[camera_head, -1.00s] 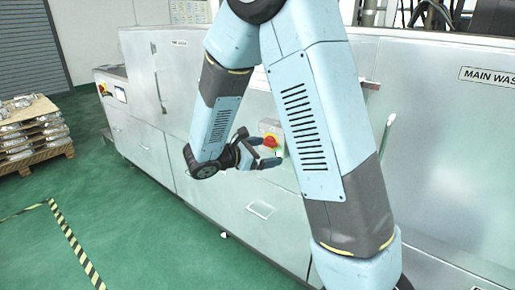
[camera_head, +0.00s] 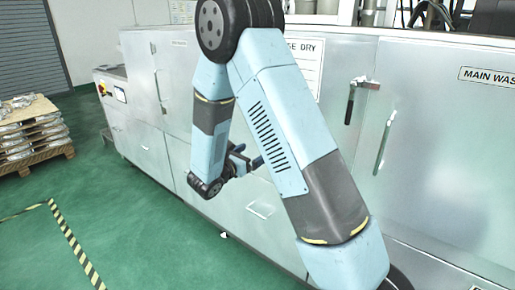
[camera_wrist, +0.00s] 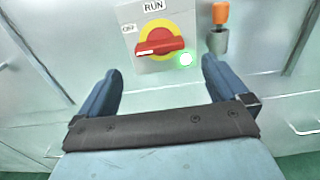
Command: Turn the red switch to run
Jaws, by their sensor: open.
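The red switch (camera_wrist: 160,46) is a red handle on a yellow disc, on a grey plate in the wrist view. It lies roughly level, its white-marked end at the left, near the OFF label (camera_wrist: 128,28). The RUN label (camera_wrist: 154,6) is above the disc. My gripper (camera_wrist: 160,68) is open and empty. Its two blue fingers are spread to either side below the switch, apart from it. In the head view my gripper (camera_head: 254,162) shows partly, in front of the machine. My arm hides the switch there.
A green light (camera_wrist: 186,60) glows at the plate's lower right. An orange-topped knob (camera_wrist: 221,14) is right of the plate. The metal machine (camera_head: 440,130) has projecting handles (camera_head: 384,142). A pallet of castings (camera_head: 32,130) stands left; green floor is clear in front.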

